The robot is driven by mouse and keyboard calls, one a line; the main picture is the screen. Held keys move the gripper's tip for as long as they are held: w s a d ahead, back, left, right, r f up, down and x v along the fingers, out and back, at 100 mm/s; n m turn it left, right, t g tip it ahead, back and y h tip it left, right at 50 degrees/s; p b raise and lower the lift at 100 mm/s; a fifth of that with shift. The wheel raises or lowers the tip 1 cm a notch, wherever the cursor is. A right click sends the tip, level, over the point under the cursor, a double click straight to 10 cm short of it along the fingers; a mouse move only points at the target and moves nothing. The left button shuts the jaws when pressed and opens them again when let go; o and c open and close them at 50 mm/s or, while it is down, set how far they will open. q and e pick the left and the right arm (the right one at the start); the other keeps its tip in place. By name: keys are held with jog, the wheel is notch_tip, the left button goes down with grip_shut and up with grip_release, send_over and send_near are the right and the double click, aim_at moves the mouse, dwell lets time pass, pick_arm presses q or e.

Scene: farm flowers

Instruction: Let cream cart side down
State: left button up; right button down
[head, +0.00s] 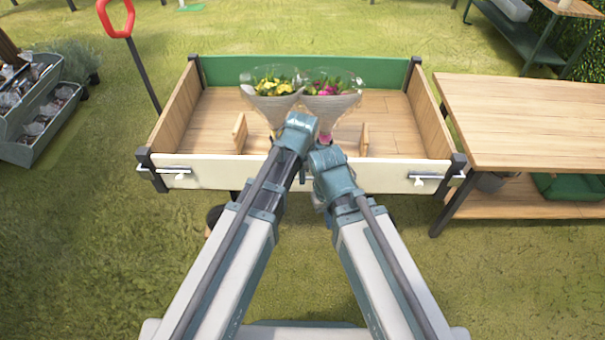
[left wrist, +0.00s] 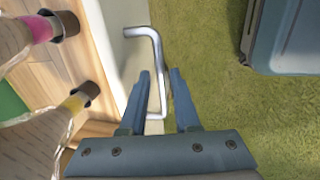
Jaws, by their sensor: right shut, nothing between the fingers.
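The cream cart side (head: 230,173) stands upright along the near edge of the wooden cart, with a metal latch at its left end (head: 178,177) and another at its right end (head: 425,181). In the left wrist view, a bent metal handle (left wrist: 156,48) sticks out from the cream side (left wrist: 135,20). My left gripper (left wrist: 158,80) is open, its fingers on either side of the handle's bar; whether they touch it I cannot tell. In the head view my left gripper's tips are hidden behind its wrist. My right gripper (head: 318,198) is shut and empty, just in front of the cream side.
A yellow bouquet (head: 272,86) and a pink bouquet (head: 328,90) stand in the cart between small wooden dividers. The cart's far side (head: 300,70) is green. A wooden table (head: 530,115) stands close on the right. A red-handled tool (head: 125,30) stands at the left. Grass lies in front.

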pick_arm(q)
grip_shut()
dwell(1.1)
